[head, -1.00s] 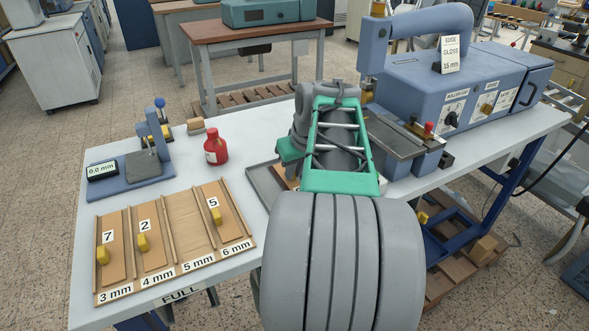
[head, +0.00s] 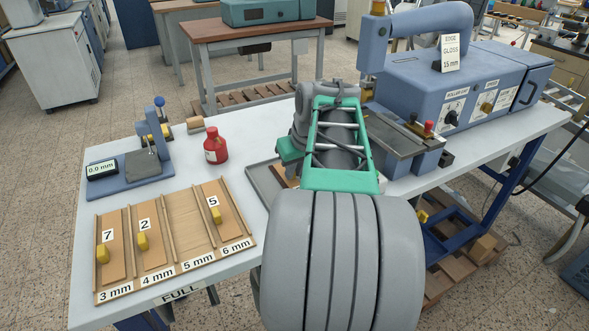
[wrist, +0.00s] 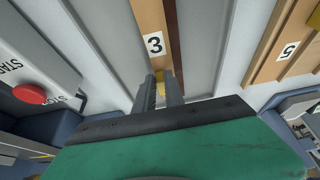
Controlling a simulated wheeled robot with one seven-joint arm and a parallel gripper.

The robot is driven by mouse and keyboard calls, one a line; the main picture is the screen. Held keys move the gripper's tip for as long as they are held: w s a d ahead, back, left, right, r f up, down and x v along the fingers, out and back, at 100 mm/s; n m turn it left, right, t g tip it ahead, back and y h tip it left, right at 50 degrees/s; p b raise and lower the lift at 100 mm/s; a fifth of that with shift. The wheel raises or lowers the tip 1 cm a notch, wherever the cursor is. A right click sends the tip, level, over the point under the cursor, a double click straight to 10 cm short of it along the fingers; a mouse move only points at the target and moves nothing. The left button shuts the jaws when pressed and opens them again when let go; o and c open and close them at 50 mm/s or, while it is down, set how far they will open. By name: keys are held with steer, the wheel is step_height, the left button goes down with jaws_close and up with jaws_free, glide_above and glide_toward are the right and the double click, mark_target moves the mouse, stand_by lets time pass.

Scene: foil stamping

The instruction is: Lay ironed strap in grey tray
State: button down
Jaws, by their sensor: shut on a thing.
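My gripper (wrist: 161,88) is shut on the yellow tab of a brown strap marked 3 (wrist: 152,18), seen in the wrist view. The strap runs away from the fingers, over a grey surface. In the head view the grey tray (head: 257,181) lies on the table beside my arm, which hides much of it. A small brown part of the strap (head: 289,179) shows there, within the tray's outline. I cannot tell whether the strap touches the tray floor. The fingertips are hidden in the head view.
A wooden rack (head: 175,246) at the left holds straps marked 7, 2 and 5. A red bottle (head: 216,147) and a blue gauge (head: 133,170) stand behind it. The blue edge-gloss machine (head: 440,85) is at the right. Its red button (wrist: 29,94) shows in the wrist view.

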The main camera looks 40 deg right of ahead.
steer(key=c, duration=1.3)
jaws_free()
steer(key=shift+c, duration=0.2)
steer(key=p+v, duration=0.1)
steer(key=v, duration=0.6)
steer(key=shift+s+r, duration=0.2)
steer(key=shift+r, duration=0.15)
steer(key=shift+a, duration=0.15)
